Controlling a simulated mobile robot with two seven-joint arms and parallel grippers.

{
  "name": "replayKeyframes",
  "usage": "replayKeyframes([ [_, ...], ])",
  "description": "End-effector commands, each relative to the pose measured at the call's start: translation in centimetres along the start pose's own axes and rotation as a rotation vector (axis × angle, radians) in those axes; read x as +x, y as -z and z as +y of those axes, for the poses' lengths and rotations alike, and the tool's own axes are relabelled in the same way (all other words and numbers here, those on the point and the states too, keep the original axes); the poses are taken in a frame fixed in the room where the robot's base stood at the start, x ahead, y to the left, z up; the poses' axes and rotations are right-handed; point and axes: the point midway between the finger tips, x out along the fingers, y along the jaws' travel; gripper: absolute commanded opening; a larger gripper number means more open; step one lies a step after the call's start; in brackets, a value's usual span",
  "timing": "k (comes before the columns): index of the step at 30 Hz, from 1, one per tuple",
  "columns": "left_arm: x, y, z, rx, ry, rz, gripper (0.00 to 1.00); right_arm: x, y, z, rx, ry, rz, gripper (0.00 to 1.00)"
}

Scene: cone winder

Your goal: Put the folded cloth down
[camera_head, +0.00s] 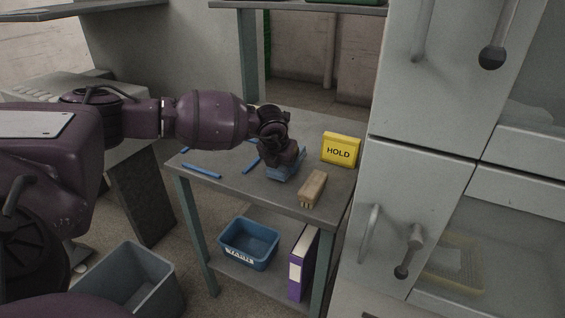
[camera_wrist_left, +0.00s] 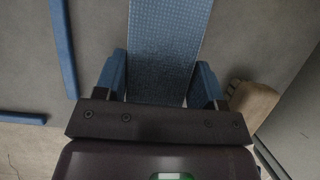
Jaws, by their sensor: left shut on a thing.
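The folded cloth (camera_head: 287,174) is light blue and sits at the table top beneath my left gripper (camera_head: 284,163). In the left wrist view the cloth (camera_wrist_left: 168,45) is a textured blue strip between the two blue fingers of my left gripper (camera_wrist_left: 161,84), which is shut on it. In the head view the gripper and wrist hide part of the cloth. I cannot tell whether its underside touches the grey table (camera_head: 222,158). My right gripper is in neither view.
A wooden brush (camera_head: 313,187) lies right of the cloth, and a yellow HOLD sign (camera_head: 340,150) stands behind it. Blue strips (camera_head: 201,170) mark the table's left part, with bare surface between. A blue bin (camera_head: 249,244) and purple binder (camera_head: 303,262) stand on the lower shelf.

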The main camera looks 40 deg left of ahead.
Motion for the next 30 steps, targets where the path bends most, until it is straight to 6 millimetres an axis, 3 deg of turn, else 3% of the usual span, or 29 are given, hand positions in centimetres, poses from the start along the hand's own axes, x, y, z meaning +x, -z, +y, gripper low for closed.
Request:
replayKeyframes([
  [12,0.7,0.3,0.1,0.0,-0.001,-0.001,0.4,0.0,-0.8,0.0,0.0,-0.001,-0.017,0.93],
  [13,0.7,0.3,0.1,0.0,-0.001,0.0,0.68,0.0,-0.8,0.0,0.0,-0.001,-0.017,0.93],
  [17,0.8,0.3,0.1,0.0,-0.001,0.0,0.88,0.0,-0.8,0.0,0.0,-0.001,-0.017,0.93],
  [25,0.7,0.3,0.1,0.0,-0.002,0.0,0.89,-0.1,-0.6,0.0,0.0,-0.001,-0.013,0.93],
  [30,-0.7,-0.3,0.1,0.0,-0.001,-0.003,0.89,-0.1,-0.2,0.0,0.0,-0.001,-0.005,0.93],
])
